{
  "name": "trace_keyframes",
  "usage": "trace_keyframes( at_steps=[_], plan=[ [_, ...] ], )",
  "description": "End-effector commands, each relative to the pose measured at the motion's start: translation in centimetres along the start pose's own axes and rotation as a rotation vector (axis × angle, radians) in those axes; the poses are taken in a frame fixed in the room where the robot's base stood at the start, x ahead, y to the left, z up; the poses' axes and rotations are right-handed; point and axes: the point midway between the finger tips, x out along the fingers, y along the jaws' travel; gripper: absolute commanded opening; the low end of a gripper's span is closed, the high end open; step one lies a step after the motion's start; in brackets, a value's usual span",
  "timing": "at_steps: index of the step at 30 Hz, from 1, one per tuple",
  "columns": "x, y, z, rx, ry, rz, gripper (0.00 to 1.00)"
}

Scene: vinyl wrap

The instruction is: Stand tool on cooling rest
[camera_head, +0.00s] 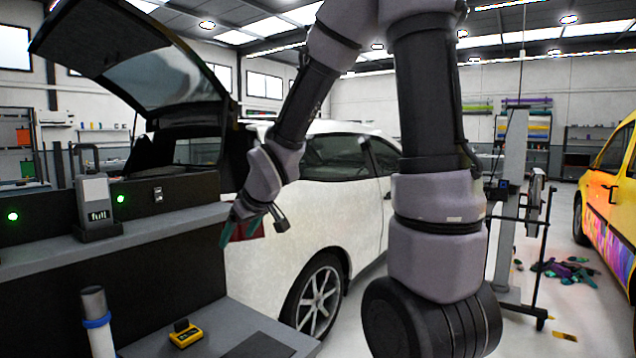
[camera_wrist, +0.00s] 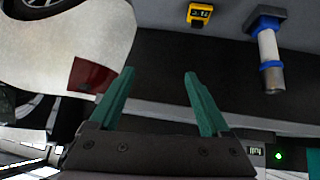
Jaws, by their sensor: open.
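A white cylindrical tool (camera_head: 97,325) with a blue band and a grey metal tip stands upright on the lower bench at bottom left. In the wrist view the tool (camera_wrist: 268,48) shows two blue bands and a dark blue block at its foot. A dark flat pad (camera_head: 260,346) lies on the lower bench to its right; I cannot tell whether it is the cooling rest. My gripper (camera_head: 230,232) has teal fingers, open and empty, beside the bench front near the white car. In the wrist view the gripper (camera_wrist: 159,75) is apart from the tool.
A small yellow device (camera_head: 185,333) with a display sits on the lower bench near the tool. A grey unit (camera_head: 97,203) reading "full" stands on the upper shelf (camera_head: 150,232). The white car (camera_head: 290,240) stands close behind my gripper.

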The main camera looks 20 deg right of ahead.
Motion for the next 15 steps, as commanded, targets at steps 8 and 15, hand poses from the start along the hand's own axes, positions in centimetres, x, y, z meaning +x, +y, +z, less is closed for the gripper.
trace_keyframes(
  at_steps=[8,15],
  plan=[
    [-14.2,5.6,2.8,0.428,-0.049,0.145,0.81],
    [-22.8,4.9,6.5,0.746,-0.054,0.102,0.81]
  ],
)
